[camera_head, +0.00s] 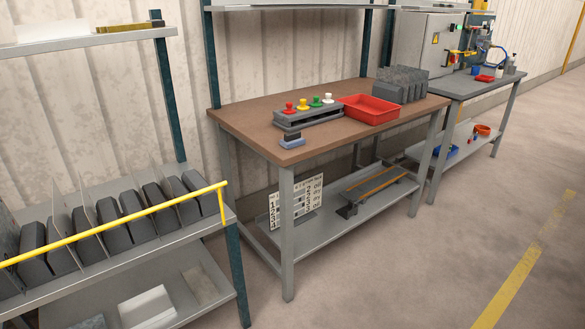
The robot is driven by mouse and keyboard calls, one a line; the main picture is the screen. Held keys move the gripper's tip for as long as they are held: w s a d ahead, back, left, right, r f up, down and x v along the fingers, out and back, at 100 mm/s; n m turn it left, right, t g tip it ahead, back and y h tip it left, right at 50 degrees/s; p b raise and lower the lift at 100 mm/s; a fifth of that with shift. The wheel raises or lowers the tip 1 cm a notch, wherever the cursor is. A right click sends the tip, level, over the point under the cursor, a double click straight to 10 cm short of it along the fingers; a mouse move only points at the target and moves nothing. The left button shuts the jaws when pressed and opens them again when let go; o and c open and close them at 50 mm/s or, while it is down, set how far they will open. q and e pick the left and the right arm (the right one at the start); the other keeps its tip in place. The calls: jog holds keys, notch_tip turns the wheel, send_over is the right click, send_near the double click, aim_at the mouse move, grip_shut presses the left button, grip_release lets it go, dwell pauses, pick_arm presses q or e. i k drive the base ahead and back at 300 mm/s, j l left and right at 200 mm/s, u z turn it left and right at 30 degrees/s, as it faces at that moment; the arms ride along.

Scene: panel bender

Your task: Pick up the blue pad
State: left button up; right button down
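A small blue-grey pad (292,142) with a dark block on top lies near the front left corner of the brown-topped workbench (240,124). It is just in front of a grey holder with coloured knobs and looks clear of it. It is the only bluish pad-like thing on this bench top. Neither of my grippers shows in the head view, so nothing of mine is near the pad in the picture.
The grey holder (308,118) and a red tray (369,109) stand behind the pad, with grey blocks (402,85) further right. A rack with a yellow rail (120,226) is at the left. The floor (400,275) in front of the bench is clear.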

aim_at(292, 140)
jog(key=i+j+z, duration=0.5)
jog(key=z, duration=0.25)
jog(key=i+j+z, duration=0.2)
jog(key=j+z, duration=0.15)
